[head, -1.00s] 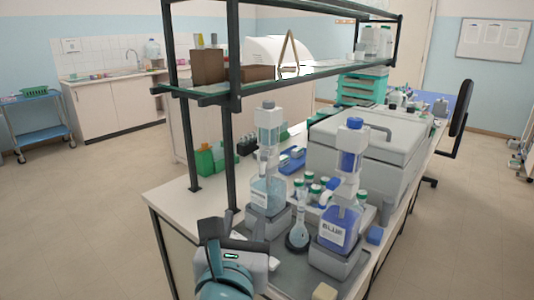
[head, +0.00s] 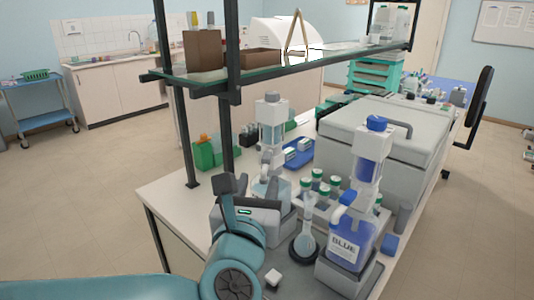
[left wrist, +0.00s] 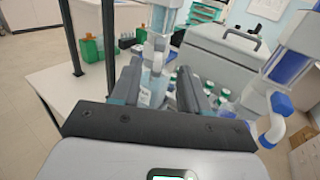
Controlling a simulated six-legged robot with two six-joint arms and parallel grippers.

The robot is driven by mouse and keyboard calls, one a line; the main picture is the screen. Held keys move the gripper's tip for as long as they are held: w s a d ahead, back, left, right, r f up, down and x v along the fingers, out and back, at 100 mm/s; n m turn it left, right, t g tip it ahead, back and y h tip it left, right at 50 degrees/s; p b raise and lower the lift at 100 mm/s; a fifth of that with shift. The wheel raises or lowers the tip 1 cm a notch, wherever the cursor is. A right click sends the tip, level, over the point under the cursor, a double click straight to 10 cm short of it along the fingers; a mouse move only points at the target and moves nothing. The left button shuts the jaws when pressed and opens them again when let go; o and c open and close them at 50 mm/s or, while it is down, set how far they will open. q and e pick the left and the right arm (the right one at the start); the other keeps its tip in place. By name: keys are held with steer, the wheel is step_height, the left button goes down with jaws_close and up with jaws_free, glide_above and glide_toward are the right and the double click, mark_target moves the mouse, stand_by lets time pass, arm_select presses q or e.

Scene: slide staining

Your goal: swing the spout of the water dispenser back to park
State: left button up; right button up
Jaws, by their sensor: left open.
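The water dispenser (head: 272,130) is the clear bottle-top unit with a grey-white cap. It stands at the back left of the bench's front part, and its lower bottle is partly hidden behind my left gripper (head: 238,184). In the left wrist view the dispenser (left wrist: 158,45) rises beyond and between the two dark fingers of my left gripper (left wrist: 157,82). Those fingers are apart with a gap between them, and I see no grip on anything. The white spout (left wrist: 154,44) shows at the dispenser's neck, but its exact direction is hard to tell. My right gripper is out of view.
A blue dispenser (head: 350,245) labelled BLUE stands at the right, with a round flask (head: 304,244) between the two. Green-capped bottles (head: 318,182) stand behind. A shelf post (head: 228,130) rises close by at the left. A large grey machine (head: 400,140) fills the back right.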

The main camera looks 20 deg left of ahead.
mark_target(266, 162)
arm_select(q)
steer(key=p+x, duration=0.1)
steer(key=x, duration=0.9)
steer(key=shift+w+p, duration=0.35)
steer(key=shift+p, duration=0.05)
